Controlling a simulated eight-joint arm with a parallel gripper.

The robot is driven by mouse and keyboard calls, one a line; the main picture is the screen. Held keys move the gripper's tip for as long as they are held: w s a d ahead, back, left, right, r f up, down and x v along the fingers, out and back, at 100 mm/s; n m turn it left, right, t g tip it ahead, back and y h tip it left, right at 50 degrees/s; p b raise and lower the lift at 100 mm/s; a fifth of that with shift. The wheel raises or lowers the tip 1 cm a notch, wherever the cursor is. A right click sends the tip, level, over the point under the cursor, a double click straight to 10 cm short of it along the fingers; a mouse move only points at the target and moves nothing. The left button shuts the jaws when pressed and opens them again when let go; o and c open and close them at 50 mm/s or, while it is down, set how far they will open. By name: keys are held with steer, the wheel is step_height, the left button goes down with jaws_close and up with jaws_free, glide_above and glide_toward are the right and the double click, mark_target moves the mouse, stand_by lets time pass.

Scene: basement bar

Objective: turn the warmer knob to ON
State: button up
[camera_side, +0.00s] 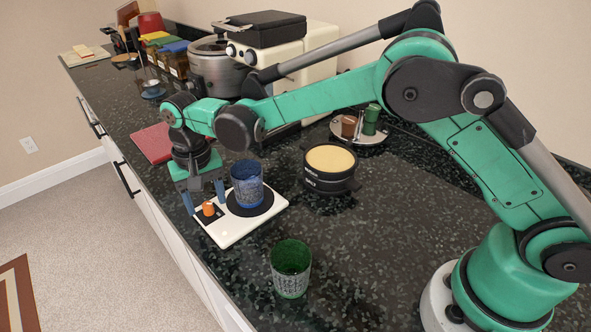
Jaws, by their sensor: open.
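The warmer (235,231) is a white slab near the counter's front edge, with a round black plate on its right part. An orange knob (208,209) stands on a dark patch at its left end. A blue patterned glass (246,184) stands on the black plate. My gripper (205,202) points down over the left end of the warmer. It is open, with one blue finger on each side of the knob. I cannot tell whether the fingers touch the knob. The knob's setting and any ON mark are too small to read.
A green glass (291,268) stands in front of the warmer, to the right. A black round tin with a yellowish top (330,168) sits behind. A round tray (345,136) holds small cups. A red mat (152,143) and a cream machine (290,55) are farther back.

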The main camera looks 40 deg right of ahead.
mark_target(208, 202)
step_height(208, 202, up, 5)
steer(key=shift+f, duration=0.2)
stand_by(0.4)
steer(key=shift+w+d+r, duration=0.1)
steer(key=shift+d, duration=0.05)
steer(key=s+d+r+n+t, duration=0.2)
steer(key=s+d+r+t, duration=0.3)
steer(key=s+d+r, duration=0.55)
steer(key=s+d+f+t, duration=0.2)
steer(key=s+d+f, duration=0.3)
steer(key=shift+d+n, duration=0.2)
steer(key=shift+n, duration=0.2)
